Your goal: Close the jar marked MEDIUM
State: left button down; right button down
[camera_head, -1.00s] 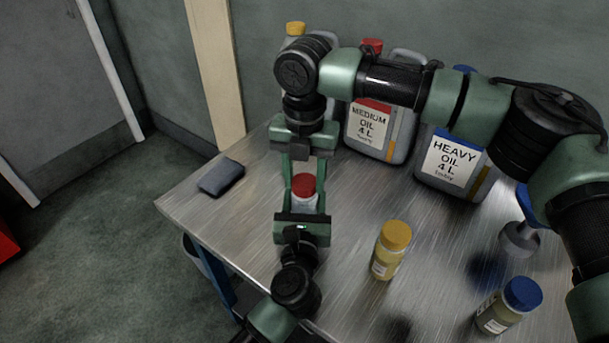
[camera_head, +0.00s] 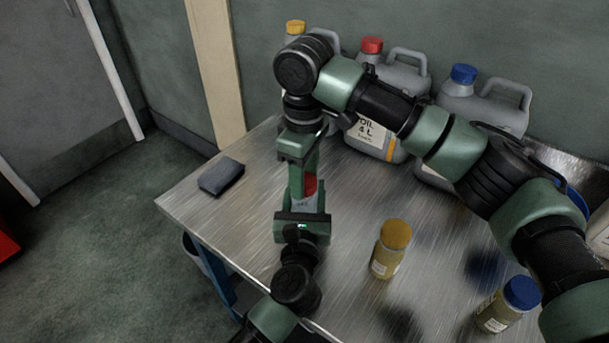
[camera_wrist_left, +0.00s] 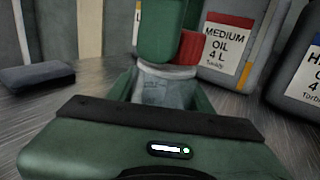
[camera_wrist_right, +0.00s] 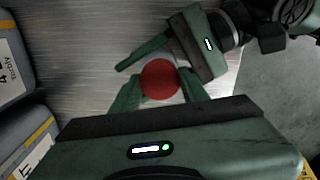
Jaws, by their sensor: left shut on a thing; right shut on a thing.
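The jar (camera_wrist_left: 165,92) with the red lid (camera_wrist_left: 192,50) stands upright near the left side of the table; its label is too blurred to read. My left gripper (camera_head: 308,207) is shut on the jar's body from the near side. My right gripper (camera_wrist_right: 158,86) comes from above and is shut on the red lid, which also shows in the head view (camera_head: 311,187). The lid sits on the jar's top; one right finger hides part of it in the left wrist view. I cannot tell how tight it is.
A yellow-lidded jar (camera_head: 390,252) and a blue-lidded jar (camera_head: 508,303) stand to the right. Behind are grey canisters with yellow, red (camera_head: 372,46) and blue caps; the red-capped one reads MEDIUM OIL. A dark cloth-like block (camera_head: 221,177) lies at the table's left edge.

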jog(key=m, duration=1)
jog(key=shift+m, duration=0.3)
jog(key=c, duration=0.7)
grip_release()
jog(key=shift+o, duration=0.2)
notch_tip(320, 180, up, 12)
pick_arm(q)
jog(key=c, duration=0.5)
grip_release()
